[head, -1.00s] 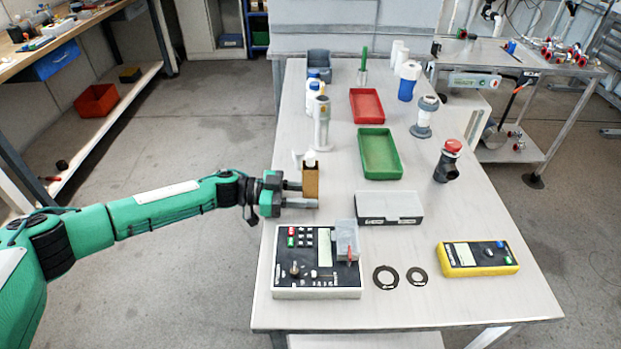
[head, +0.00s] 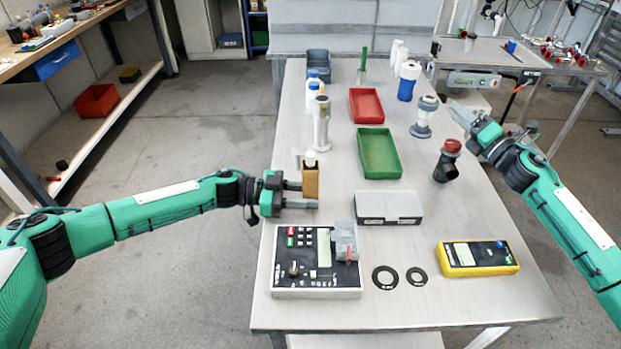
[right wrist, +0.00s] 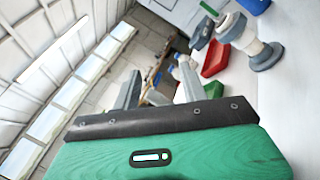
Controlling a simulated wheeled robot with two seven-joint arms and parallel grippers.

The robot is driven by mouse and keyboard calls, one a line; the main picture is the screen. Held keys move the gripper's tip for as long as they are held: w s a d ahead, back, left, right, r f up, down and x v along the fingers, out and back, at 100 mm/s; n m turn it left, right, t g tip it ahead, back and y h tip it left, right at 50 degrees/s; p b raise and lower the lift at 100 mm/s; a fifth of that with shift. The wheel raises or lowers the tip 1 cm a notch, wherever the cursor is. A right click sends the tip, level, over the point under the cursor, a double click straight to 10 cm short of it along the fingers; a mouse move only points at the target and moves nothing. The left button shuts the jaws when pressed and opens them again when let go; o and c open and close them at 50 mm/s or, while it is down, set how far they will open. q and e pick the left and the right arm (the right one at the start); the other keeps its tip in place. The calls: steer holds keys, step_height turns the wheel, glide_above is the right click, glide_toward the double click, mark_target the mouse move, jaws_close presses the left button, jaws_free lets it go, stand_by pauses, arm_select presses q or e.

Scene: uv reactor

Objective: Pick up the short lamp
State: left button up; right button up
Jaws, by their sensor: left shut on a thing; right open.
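I cannot tell for sure which thing is the short lamp. My left gripper (head: 292,195) is shut on a small brown box (head: 310,182) with a white piece showing at its top, at the table's left edge in the head view. Two white cylinders (head: 399,57) stand at the back of the table. A green rod (head: 363,62) stands upright in a base near them. My right gripper (head: 470,118) is open and empty, by the table's right edge, right of the grey-and-white flanged fitting (head: 423,118). Its spread fingers (right wrist: 160,88) show in the right wrist view.
A red tray (head: 367,105) and a green tray (head: 379,153) lie mid-table. A dark red-capped fitting (head: 447,163) stands near my right gripper. A control box (head: 305,280), black rings (head: 385,278), a yellow meter (head: 477,260) and a grey-and-black case (head: 388,207) occupy the front.

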steer(key=a+r+n+g+y, duration=0.25)
steer(key=a+r+y, duration=0.2)
steer(key=a, duration=0.65)
step_height(320, 180, up, 5)
steer(key=n+g+h, duration=1.4)
steer(key=n+g, duration=0.1)
steer(key=n, duration=0.1)
glide_above(311, 154)
steer(key=shift+m+h, duration=0.25)
steer(key=f, duration=0.6)
steer(key=shift+w+d+f, duration=0.25)
steer(key=shift+w+f, duration=0.05)
steer(key=shift+w, duration=0.05)
steer(key=f, duration=0.4)
steer(key=shift+s+a+f, duration=0.2)
steer(key=shift+s+f, duration=0.2)
steer(key=shift+f, duration=0.4)
jaws_close()
